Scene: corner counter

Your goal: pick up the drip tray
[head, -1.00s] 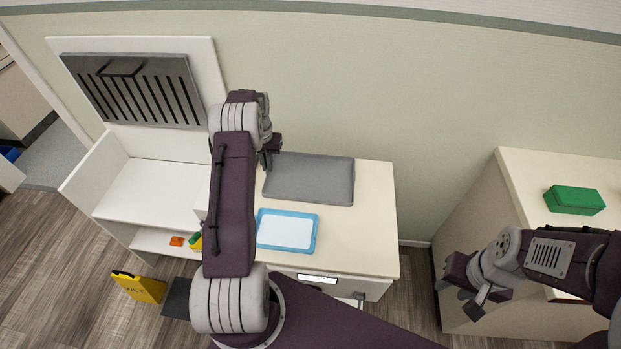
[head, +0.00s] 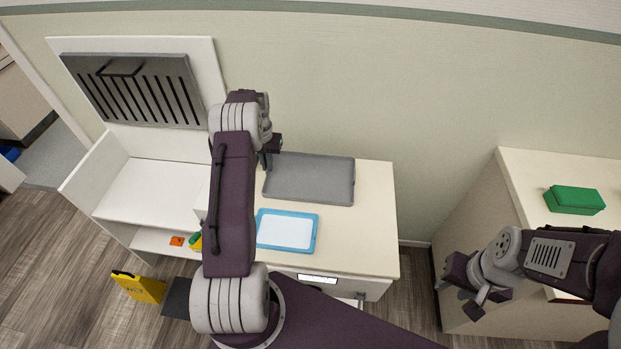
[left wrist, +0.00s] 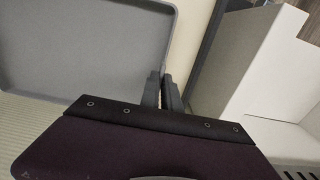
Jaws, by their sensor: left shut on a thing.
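The drip tray is a shallow grey rectangular tray (head: 312,180) with a raised rim, at the back of the cream counter. It also fills the upper left of the left wrist view (left wrist: 85,45). My left gripper (head: 268,158) is at the tray's left edge in the head view. In the left wrist view its fingers (left wrist: 162,92) are shut on the tray's rim near a corner. Whether the tray is clear of the counter cannot be told. My right gripper (head: 468,284) hangs to the right, away from the tray; its jaw gap is unclear.
A blue-rimmed white tray (head: 287,231) lies in front of the drip tray on the counter (head: 365,235). A white open unit (head: 150,190) stands left, below a slotted grey panel (head: 135,90). A green box (head: 574,200) sits on the right counter. A yellow sign (head: 140,287) is on the floor.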

